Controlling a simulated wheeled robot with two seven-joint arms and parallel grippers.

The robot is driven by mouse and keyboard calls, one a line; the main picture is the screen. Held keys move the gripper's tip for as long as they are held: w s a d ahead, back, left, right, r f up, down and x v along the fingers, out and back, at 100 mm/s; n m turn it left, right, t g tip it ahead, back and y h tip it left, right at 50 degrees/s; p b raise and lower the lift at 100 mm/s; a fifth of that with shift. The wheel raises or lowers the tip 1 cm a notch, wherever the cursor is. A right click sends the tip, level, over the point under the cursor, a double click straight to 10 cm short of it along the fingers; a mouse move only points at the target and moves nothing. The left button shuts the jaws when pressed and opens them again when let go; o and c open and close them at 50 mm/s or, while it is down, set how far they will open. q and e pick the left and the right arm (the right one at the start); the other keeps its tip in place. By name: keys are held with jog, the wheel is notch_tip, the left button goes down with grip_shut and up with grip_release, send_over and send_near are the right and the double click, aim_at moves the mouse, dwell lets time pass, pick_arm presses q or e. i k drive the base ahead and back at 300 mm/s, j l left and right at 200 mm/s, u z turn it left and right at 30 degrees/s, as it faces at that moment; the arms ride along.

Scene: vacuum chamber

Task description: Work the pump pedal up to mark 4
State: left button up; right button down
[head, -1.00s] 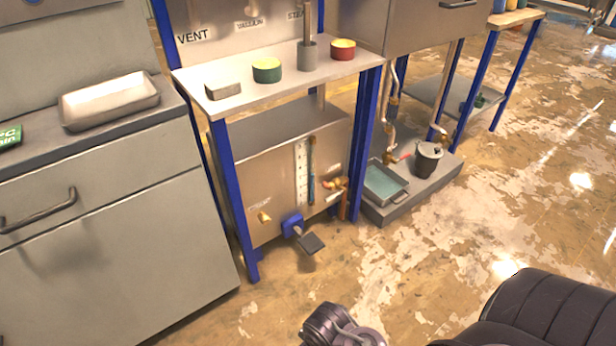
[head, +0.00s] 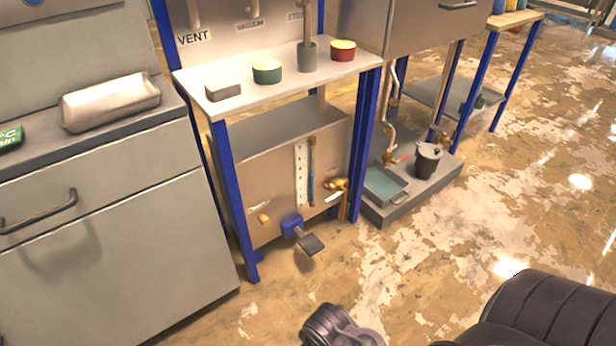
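The pump pedal (head: 311,244) is a dark flat plate on a short arm, standing out from a blue bracket (head: 291,226) low on the front of a metal tank (head: 272,193). A white scale strip (head: 301,176) with small marks runs up the tank front, with a blue-and-brown tube (head: 312,170) beside it. The mark numbers and the level are too small to read. Neither gripper shows; dark rounded parts at the bottom right are mine, well apart from the pedal.
A white shelf (head: 290,81) on blue legs stands over the tank, holding a green tin (head: 267,72), a red tin (head: 342,50) and a grey block (head: 223,91). A cabinet (head: 100,240) stands at left. A tray (head: 385,186) and a pot (head: 428,158) sit right. The floor before the pedal is clear.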

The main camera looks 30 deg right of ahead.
aim_at(310, 244)
jog(key=i+l+z, duration=0.1)
jog(key=l, duration=0.3)
jog(key=i+l, duration=0.25)
jog(key=l, duration=0.15)
jog(key=i+l+z, duration=0.15)
jog(key=l, duration=0.25)
jog(key=i+l+z, duration=0.1)
jog(key=i+l, duration=0.15)
jog(key=l, duration=0.1)
